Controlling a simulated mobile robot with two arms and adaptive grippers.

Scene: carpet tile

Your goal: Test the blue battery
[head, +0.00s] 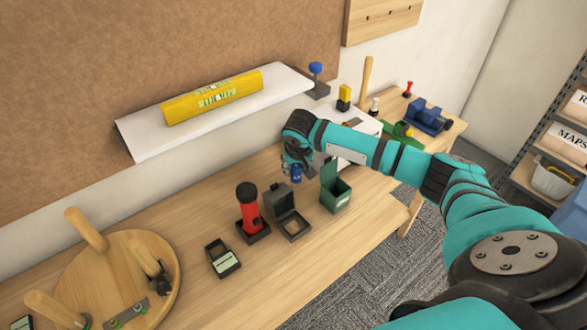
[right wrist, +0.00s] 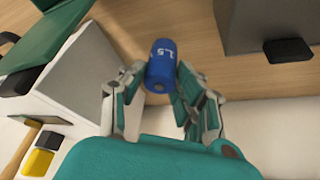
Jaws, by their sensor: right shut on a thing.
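The blue battery (head: 296,173) is in my right gripper (head: 294,166), above the workbench between the grey box and the green box. In the right wrist view the blue battery (right wrist: 161,60) shows a "1.5" marking and sits between the fingers of my right gripper (right wrist: 160,85), which is shut on it. A small black device with a pale display (head: 223,259) lies on the bench at the front; it may be a tester, but its reading is too small to tell. My left gripper is out of view.
A grey box (head: 290,222) with its lid up and an open green box (head: 336,195) stand on the bench. A red flashlight (head: 249,213) stands upright in a black holder. An upturned wooden stool (head: 110,270) lies left. A white shelf (head: 140,144) bears a yellow level (head: 215,96).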

